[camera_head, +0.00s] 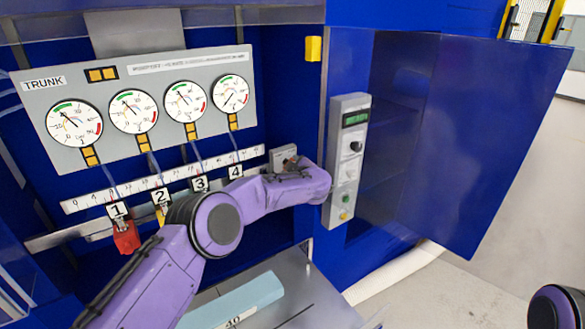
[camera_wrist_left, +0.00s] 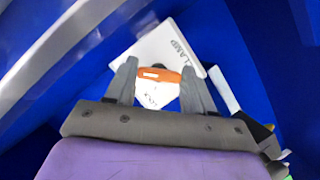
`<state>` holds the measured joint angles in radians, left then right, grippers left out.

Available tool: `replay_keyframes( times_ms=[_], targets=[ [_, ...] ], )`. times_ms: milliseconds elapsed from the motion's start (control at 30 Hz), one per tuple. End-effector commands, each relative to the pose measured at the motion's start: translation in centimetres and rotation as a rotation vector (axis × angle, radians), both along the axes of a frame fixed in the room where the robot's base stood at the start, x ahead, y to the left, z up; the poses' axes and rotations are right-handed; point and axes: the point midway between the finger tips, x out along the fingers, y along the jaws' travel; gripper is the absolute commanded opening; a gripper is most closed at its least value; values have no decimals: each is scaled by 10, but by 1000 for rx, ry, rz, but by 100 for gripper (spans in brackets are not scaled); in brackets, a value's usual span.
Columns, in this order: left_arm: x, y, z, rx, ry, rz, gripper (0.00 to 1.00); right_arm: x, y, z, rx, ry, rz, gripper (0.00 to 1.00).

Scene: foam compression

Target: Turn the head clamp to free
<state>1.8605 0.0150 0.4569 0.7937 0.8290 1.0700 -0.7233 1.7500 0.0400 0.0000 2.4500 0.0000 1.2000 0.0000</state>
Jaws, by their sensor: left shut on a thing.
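The head clamp is a pale plate (camera_wrist_left: 160,46) with part of the word CLAMP readable on it, and an orange lever (camera_wrist_left: 158,75) lies across its front. My left gripper (camera_wrist_left: 159,72) is shut on this lever, with one finger at each end of it in the left wrist view. In the head view my left arm reaches across to the grey clamp plate (camera_head: 278,157) at the right end of the numbered rail. There my wrist covers the lever and the fingers. My right gripper is out of view.
A gauge panel (camera_head: 150,67) marked TRUNK hangs above the numbered rail (camera_head: 85,203). A red block (camera_head: 125,238) hangs under tag 1. A control box (camera_head: 347,160) stands close right of my left wrist. A pale blue foam block (camera_head: 235,300) lies below my arm.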

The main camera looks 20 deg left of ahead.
Motion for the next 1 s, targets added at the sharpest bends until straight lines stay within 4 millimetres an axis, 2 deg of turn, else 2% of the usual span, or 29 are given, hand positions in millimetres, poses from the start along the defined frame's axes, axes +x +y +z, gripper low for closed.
replay_keyframes(
  times_ms=[33,100,400,533,800,1000],
  targets=[
    [0,1,2,4,-2,0,56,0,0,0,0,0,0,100],
    [0,1,2,3,-1,0,79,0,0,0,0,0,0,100],
    [0,0,1,2,-1,0,79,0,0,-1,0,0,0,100],
    [-8,-7,2,1,-1,-3,79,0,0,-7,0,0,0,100],
    [-53,-39,15,2,-3,-4,79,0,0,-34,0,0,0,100],
    [-77,-56,26,3,-2,-1,79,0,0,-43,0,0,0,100]
  ],
)
